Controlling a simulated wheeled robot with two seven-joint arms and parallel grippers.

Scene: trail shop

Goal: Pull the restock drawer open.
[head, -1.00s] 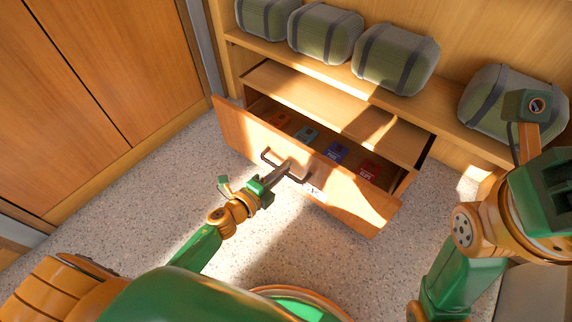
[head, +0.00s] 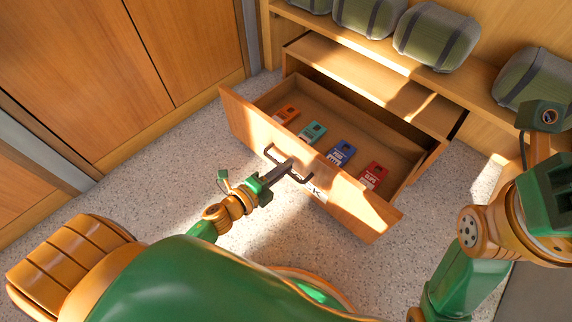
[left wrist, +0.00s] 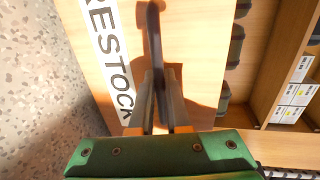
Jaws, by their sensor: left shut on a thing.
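The restock drawer (head: 312,184) stands pulled well out of the shelf unit, with its inside showing in the head view. Its dark bar handle (head: 271,154) is on the front panel. My left gripper (head: 288,168) is shut on the handle. In the left wrist view the two fingers (left wrist: 160,98) close around the dark handle (left wrist: 154,30), beside the white RESTOCK label (left wrist: 112,60). In the drawer lie an orange packet (head: 286,114), a teal packet (head: 312,132), a blue packet (head: 341,152) and a red packet (head: 373,175). My right gripper's fingers do not show.
Several green-grey rolled bundles (head: 437,38) sit on the shelf above the drawer. A wooden cabinet (head: 150,60) stands at the left. Speckled floor (head: 150,165) is clear left of the drawer. My right arm is at the right edge.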

